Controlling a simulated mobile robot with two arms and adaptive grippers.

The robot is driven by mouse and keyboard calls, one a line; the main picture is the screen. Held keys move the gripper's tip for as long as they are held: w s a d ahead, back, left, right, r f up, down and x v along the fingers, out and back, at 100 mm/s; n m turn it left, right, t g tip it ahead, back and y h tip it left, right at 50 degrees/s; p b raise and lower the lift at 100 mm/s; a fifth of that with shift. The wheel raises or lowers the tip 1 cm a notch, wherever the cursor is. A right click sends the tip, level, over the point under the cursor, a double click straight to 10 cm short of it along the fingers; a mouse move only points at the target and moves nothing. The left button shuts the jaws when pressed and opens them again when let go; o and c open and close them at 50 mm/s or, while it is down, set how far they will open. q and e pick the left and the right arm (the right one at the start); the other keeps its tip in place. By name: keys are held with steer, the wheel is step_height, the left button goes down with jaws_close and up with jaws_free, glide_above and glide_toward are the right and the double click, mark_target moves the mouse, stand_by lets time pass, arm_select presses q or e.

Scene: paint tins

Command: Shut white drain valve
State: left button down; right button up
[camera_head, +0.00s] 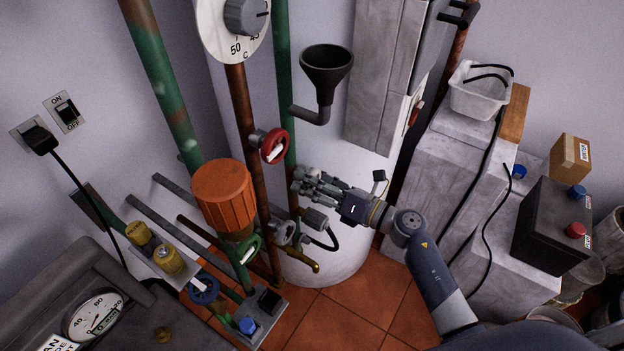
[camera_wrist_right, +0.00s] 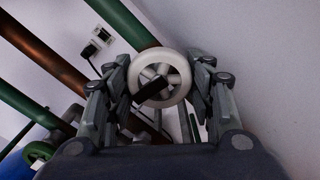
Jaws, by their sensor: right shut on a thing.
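The white valve is a round handwheel (camera_wrist_right: 184,92) with grey spokes and a dark bar across its front, seen in the right wrist view. My right gripper (camera_wrist_right: 160,88) has its fingers on both sides of the wheel's rim and is shut on it. In the head view, my right gripper (camera_head: 303,184) reaches in from the right beside the green pipe. My left gripper is not in view.
A red wheel (camera_head: 274,146) is above the gripper. A green wheel (camera_head: 248,249) and a blue wheel (camera_head: 204,290) are lower left, near the orange cap (camera_head: 224,195). A black funnel (camera_head: 326,70) hangs above. Vertical pipes crowd the left; tiled floor (camera_head: 375,300) is open below.

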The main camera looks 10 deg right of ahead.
steer(key=m+p, duration=0.2)
steer(key=m, duration=0.2)
steer(key=shift+r+p, duration=0.2)
steer(key=shift+p, duration=0.1)
steer(key=m+p, duration=0.2)
steer(key=m, duration=0.2)
steer(key=shift+m, duration=0.4)
steer(key=m+p, duration=0.2)
steer(key=m, duration=0.2)
steer(key=shift+r+p, duration=0.1)
steer(key=shift+p, duration=0.2)
steer(key=shift+m+p, duration=0.65)
steer(key=shift+m, duration=1.35)
steer(key=o, duration=1.1)
